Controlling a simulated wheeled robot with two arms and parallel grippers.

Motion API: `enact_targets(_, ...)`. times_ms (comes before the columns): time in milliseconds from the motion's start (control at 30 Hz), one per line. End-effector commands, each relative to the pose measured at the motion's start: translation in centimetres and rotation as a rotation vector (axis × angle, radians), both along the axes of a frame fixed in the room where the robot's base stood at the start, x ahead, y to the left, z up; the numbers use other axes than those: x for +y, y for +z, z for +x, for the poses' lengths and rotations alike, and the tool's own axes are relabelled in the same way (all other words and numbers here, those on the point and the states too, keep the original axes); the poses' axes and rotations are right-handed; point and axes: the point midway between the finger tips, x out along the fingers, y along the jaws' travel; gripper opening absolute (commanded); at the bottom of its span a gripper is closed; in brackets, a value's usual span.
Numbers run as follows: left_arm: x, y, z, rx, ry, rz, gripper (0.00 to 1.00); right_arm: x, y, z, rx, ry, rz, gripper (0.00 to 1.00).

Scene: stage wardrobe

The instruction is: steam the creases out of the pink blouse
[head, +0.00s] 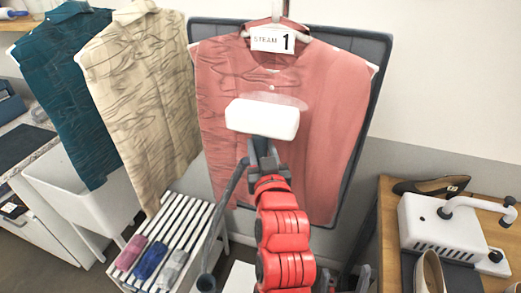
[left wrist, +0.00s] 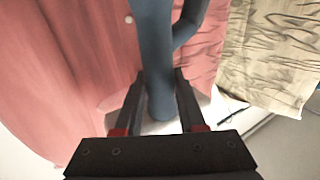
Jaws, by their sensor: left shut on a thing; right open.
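The pink blouse (head: 325,110) hangs on a hanger in front of a dark board, with a tag reading "STEAM 1" (head: 279,40) at its neck. Its left part is covered in creases; its right part looks smoother. My left gripper (head: 264,150) is shut on the dark handle (left wrist: 157,70) of the steamer. The steamer's white head (head: 262,118) is in front of the blouse's middle, with a pale steam patch just above it. I cannot tell whether the head touches the cloth. My right gripper (head: 346,280) is open and empty at the bottom edge, partly cut off.
A creased beige shirt (head: 145,85) and a teal shirt (head: 68,90) hang to the left. A white bin (head: 85,200) and a slatted rack (head: 185,235) with rolled cloths stand below. A wooden table (head: 388,225) at right holds shoes and a white device (head: 440,230).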

Motion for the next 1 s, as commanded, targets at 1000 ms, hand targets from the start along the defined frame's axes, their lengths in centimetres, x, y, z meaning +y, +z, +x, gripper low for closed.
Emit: enact_targets(1000, 0.0, 5.2, -0.1, -0.003, 0.0, -0.002, 0.0, 0.0, 2.0, 0.0, 0.0, 0.0, 0.0, 0.81)
